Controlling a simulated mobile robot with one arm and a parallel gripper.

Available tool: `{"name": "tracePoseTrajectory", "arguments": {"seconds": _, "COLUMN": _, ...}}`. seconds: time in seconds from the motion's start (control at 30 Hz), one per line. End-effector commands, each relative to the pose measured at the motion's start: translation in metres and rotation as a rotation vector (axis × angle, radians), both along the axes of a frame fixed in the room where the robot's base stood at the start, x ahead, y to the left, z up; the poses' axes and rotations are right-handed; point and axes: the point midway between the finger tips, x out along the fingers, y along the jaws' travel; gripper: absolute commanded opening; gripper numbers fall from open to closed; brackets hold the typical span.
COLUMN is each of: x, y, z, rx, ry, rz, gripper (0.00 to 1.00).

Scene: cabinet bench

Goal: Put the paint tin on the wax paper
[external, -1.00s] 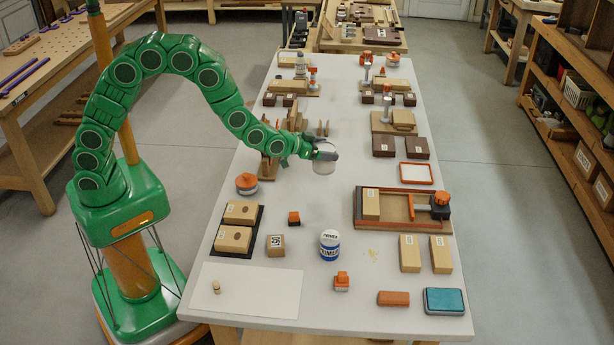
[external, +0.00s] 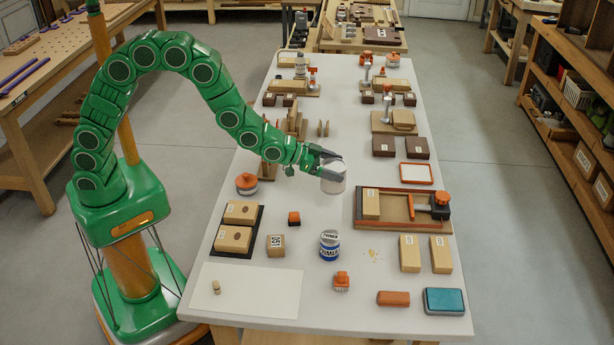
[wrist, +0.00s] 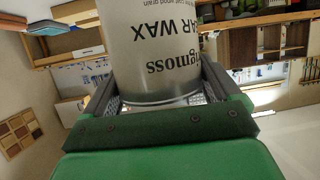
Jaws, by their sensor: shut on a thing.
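My gripper (external: 325,166) is shut on a pale grey tin (external: 333,181), held above the middle of the bench. In the wrist view the tin (wrist: 160,45) stands between the two fingers; its upside-down lettering includes "WAX". A white and blue tin (external: 329,252) with a dark-lettered label, apparently "PRIMER", stands on the bench nearer the front. I cannot tell from the labels which tin is the paint tin. A flat off-white sheet, apparently the wax paper (external: 262,290), lies at the front left. A small pale peg-like piece (external: 216,287) stands on its left part.
A black tray (external: 254,246) with two wooden blocks borders the sheet's back left. A wooden block (external: 275,245) and an orange-topped stamp (external: 341,281) stand near the sheet. A wooden jig (external: 392,220) is at right. Most of the sheet is bare.

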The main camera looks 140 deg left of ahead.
Motion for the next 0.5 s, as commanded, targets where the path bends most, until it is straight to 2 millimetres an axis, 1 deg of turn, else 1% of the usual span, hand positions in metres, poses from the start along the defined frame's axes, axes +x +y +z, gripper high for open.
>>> {"name": "tracePoseTrajectory", "arguments": {"seconds": 0.03, "x": 0.013, "y": -0.01, "z": 0.001, "rx": 0.001, "ry": -0.002, "rz": -0.046, "gripper": 0.41}}
{"name": "tracePoseTrajectory", "arguments": {"seconds": 0.2, "x": 0.05, "y": -0.048, "z": 0.001, "rx": 0.0, "ry": -0.002, "rz": -0.205, "gripper": 0.41}}
{"name": "tracePoseTrajectory", "arguments": {"seconds": 0.37, "x": 0.079, "y": -0.087, "z": 0.0, "rx": -0.001, "ry": -0.002, "rz": -0.353, "gripper": 0.41}}
{"name": "tracePoseTrajectory", "arguments": {"seconds": 0.5, "x": 0.101, "y": -0.123, "z": 0.0, "rx": 0.001, "ry": 0.0, "rz": -0.482, "gripper": 0.41}}
